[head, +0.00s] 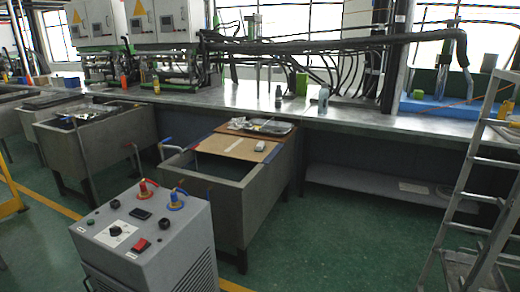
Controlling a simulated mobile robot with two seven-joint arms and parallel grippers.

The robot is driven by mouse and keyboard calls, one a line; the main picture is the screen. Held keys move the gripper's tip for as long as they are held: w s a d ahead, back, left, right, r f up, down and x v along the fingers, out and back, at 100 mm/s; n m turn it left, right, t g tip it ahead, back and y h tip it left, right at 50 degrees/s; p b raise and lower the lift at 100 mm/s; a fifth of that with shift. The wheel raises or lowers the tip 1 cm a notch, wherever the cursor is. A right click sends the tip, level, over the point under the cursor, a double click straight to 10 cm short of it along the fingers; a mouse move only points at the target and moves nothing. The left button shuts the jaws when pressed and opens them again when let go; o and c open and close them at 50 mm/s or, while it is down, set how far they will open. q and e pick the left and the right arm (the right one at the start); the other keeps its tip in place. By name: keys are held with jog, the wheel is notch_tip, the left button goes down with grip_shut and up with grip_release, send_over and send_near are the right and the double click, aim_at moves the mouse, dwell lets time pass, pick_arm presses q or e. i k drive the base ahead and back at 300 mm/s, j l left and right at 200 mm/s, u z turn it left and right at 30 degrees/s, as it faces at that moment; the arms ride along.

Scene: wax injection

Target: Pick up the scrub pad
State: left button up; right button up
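No scrub pad can be made out for certain. A small pale block (260,146) lies on the brown board (226,147) over the grey sink in the middle; it is too small to identify. A green block (301,84) stands on the long metal bench at the back; I cannot tell what it is. Neither of my grippers shows in the head view.
A grey control cabinet (150,245) stands in front of the sink (228,199). A metal tray (270,127) lies at the board's far end. Bottles (323,99) stand on the bench (350,118). A ladder (477,185) stands at right. Green floor (340,240) is clear between.

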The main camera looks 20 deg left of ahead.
aim_at(261, 147)
jog(key=i+u, duration=0.15)
jog(key=i, duration=1.8)
jog(key=i+l+u, duration=0.15)
jog(key=i, duration=0.5)
jog(key=i+l+u, duration=0.15)
jog(key=i, duration=0.55)
jog(key=i+l+u, duration=0.15)
jog(key=i+u, duration=0.3)
jog(key=i+l+u, duration=0.25)
jog(key=u, duration=0.15)
jog(key=i+l+u, duration=0.3)
jog(key=u, duration=0.15)
jog(key=i+l+u, duration=0.25)
jog(key=l+u, duration=0.15)
jog(key=l, duration=0.1)
